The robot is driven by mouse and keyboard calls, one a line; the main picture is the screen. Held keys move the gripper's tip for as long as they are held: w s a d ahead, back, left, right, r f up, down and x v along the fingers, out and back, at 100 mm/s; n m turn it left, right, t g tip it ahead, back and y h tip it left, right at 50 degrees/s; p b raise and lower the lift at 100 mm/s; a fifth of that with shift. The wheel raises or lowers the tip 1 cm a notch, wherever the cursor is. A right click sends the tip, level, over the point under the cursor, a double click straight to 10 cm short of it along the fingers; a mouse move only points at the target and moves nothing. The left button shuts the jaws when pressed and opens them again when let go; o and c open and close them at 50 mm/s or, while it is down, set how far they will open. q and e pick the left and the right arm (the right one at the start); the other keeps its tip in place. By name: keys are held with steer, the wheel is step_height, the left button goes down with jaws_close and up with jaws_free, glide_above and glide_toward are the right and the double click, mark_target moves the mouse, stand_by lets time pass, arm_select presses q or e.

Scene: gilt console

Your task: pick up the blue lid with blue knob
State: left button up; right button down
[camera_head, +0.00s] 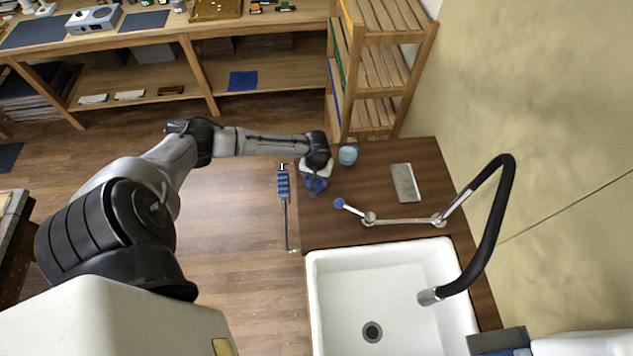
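My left arm reaches in from the left, and its gripper (316,183) points down over the far left corner of the wooden counter. A dark blue patch shows at the fingertips. I cannot tell whether it is the blue lid with blue knob or part of the gripper. The fingers are too small and covered to show whether they are open or shut. A light blue round object (348,154) stands on the counter just right of the gripper, apart from it. No knob can be made out on it. My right gripper is not in view.
The counter (345,225) holds a grey rectangular slab (405,183) and a tap with a black hose (499,205) over the white sink (319,285). A slatted wooden shelf (383,38) stands behind.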

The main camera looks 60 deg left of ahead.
arm_select(q)
steer(key=shift+f, duration=0.6)
steer(key=c, duration=1)
